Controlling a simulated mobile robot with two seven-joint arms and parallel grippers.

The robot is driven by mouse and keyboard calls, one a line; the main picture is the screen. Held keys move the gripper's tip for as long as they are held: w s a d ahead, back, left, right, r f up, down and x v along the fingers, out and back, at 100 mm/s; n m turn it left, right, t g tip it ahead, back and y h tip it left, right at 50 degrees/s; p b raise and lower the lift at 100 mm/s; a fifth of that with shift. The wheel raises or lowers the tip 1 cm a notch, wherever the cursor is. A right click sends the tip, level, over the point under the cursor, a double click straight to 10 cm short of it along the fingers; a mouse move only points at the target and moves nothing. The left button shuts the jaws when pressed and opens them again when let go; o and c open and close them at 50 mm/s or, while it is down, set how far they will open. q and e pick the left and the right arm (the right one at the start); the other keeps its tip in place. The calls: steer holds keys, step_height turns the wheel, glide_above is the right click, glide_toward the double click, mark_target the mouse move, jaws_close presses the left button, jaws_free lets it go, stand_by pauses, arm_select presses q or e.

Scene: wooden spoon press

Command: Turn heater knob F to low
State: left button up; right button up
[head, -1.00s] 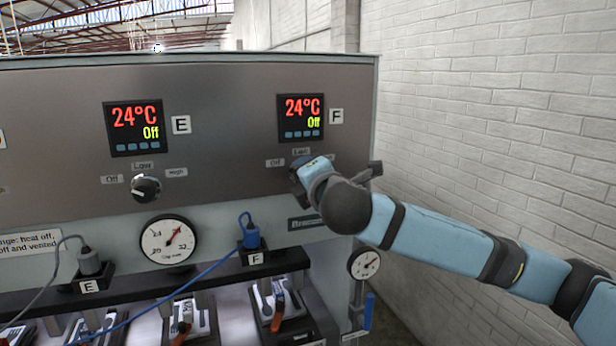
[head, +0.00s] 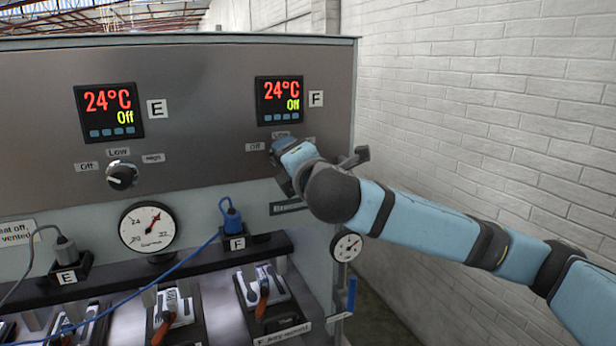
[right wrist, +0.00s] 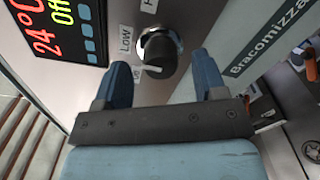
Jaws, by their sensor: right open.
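Heater knob F (right wrist: 156,52) is a black round knob with a pale ring, seen in the right wrist view. Its white pointer mark is towards the Off label (right wrist: 136,73), and the Low label (right wrist: 126,38) is beside it. My right gripper (right wrist: 162,62) is open, with one finger on each side of the knob; I cannot tell whether they touch it. In the head view my right gripper (head: 283,152) hides the knob. The F display (head: 280,101) reads 24°C and Off. My left gripper is not in view.
Knob E (head: 122,175) and its display (head: 109,111) are to the left on the same panel. Below are a gauge (head: 147,228), blue plug F (head: 231,216) with its cable, and several clamps. A white brick wall (head: 480,110) stands to the right.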

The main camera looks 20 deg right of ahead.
steer(key=s+b, duration=0.2)
steer(key=s, duration=0.9)
steer(key=shift+s+d, duration=0.25)
steer(key=shift+s, duration=0.15)
